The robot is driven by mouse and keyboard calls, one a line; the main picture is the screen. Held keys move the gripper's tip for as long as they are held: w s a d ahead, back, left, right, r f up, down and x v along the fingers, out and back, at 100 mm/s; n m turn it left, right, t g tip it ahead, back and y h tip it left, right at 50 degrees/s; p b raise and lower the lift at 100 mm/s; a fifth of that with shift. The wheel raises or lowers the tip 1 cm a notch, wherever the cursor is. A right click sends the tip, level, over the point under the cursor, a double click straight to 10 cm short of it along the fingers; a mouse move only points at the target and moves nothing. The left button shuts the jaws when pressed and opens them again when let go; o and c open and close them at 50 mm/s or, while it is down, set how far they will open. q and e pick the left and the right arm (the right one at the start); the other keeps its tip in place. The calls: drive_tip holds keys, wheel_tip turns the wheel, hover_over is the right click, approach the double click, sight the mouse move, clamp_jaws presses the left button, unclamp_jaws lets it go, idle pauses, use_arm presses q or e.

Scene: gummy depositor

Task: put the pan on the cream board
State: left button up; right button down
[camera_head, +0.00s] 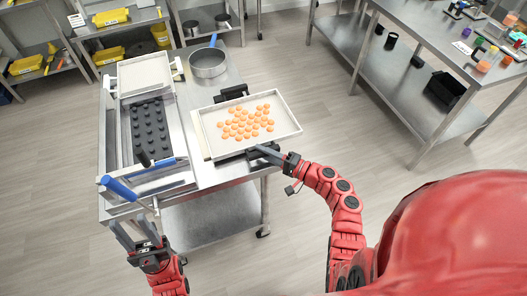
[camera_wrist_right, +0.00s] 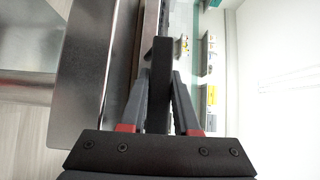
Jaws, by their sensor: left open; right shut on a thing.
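A shallow pale pan (camera_head: 291,125) holding several orange gummies sits on the right part of the steel table. It has a black handle (camera_head: 232,92) on its far side. A strip of cream board (camera_head: 199,137) shows along the pan's left edge; the rest seems hidden under the pan. I cannot tell whether the pan rests on it. My right gripper (camera_head: 264,152) is at the pan's near side. In the right wrist view its fingers (camera_wrist_right: 160,98) are shut on a black bar (camera_wrist_right: 161,62), the pan's near handle. My left gripper (camera_head: 132,224) is open and empty at the table's near left corner.
The depositor with black nozzles (camera_head: 150,130) and blue-handled levers (camera_head: 118,188) fills the table's left side. A saucepan (camera_head: 208,63) with a blue handle stands at the back. Another steel table (camera_head: 440,45) is at the right, with open floor between.

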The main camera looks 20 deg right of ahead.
drive_tip(key=shift+f, duration=0.1)
drive_tip(key=c, duration=0.6)
unclamp_jaws()
drive_tip(key=shift+c, duration=0.2)
